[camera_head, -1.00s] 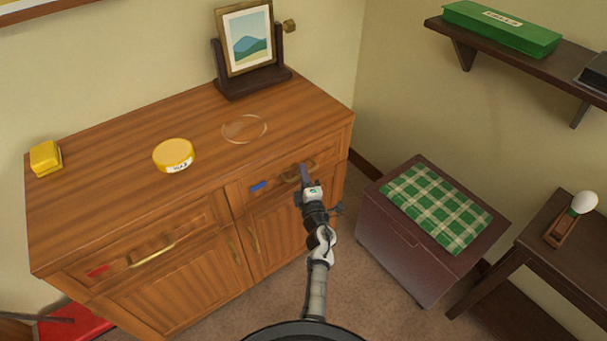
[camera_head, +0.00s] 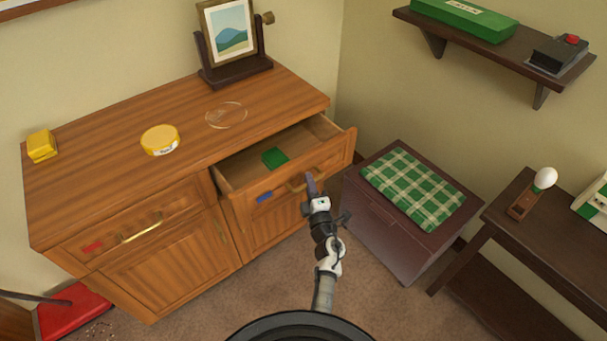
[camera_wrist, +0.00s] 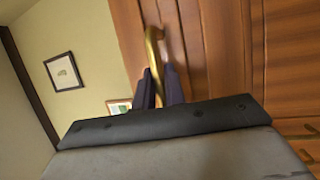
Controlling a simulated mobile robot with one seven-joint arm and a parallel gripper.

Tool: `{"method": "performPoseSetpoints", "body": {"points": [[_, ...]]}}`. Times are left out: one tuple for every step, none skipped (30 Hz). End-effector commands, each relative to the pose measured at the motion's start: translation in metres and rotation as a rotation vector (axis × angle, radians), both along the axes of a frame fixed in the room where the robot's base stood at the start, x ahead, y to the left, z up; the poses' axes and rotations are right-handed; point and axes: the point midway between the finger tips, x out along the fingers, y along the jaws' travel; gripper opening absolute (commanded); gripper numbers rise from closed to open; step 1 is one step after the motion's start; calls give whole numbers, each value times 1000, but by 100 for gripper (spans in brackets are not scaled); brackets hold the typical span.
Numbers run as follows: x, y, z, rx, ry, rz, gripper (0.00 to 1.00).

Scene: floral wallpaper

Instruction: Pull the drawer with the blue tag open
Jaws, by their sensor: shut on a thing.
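The drawer with the blue tag (camera_head: 264,196) is the right-hand drawer of the wooden cabinet (camera_head: 110,143). It stands pulled out, and its open inside shows a green item (camera_head: 274,157) lying on the bottom. My gripper (camera_head: 311,183) is at the brass handle (camera_head: 296,186) on the drawer's front. In the wrist view the two dark fingers (camera_wrist: 160,88) are shut on the handle (camera_wrist: 153,45). The left-hand drawer with the red tag (camera_head: 92,246) is closed.
A dark chest (camera_head: 392,239) with a green checked cloth (camera_head: 413,187) stands close to the right of the open drawer. A yellow round tin (camera_head: 160,140), a yellow box (camera_head: 41,145) and a framed picture (camera_head: 229,36) are on the cabinet top. A dark side table (camera_head: 540,235) stands further right.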

Motion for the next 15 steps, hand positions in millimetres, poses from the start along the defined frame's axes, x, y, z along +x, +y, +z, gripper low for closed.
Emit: {"method": "performPoseSetpoints", "body": {"points": [[-9,-6,2,1,2,-2,0],[-14,-10,3,1,1,-2,0],[-22,-16,3,2,3,-1,0],[-28,-20,3,2,3,-1,0],[-34,-24,3,2,3,-1,0],[-41,-30,3,2,3,-1,0],[-47,-33,3,1,1,-2,0],[-52,-37,3,1,1,-2,0],[-59,-42,2,1,1,-1,0],[-63,-45,2,1,1,-1,0],[-68,-49,2,1,1,-1,0],[-74,-53,1,2,2,-1,0],[-77,-55,2,2,1,0,0],[-81,-58,2,2,0,1,0],[-85,-61,1,1,0,0,0]]}}
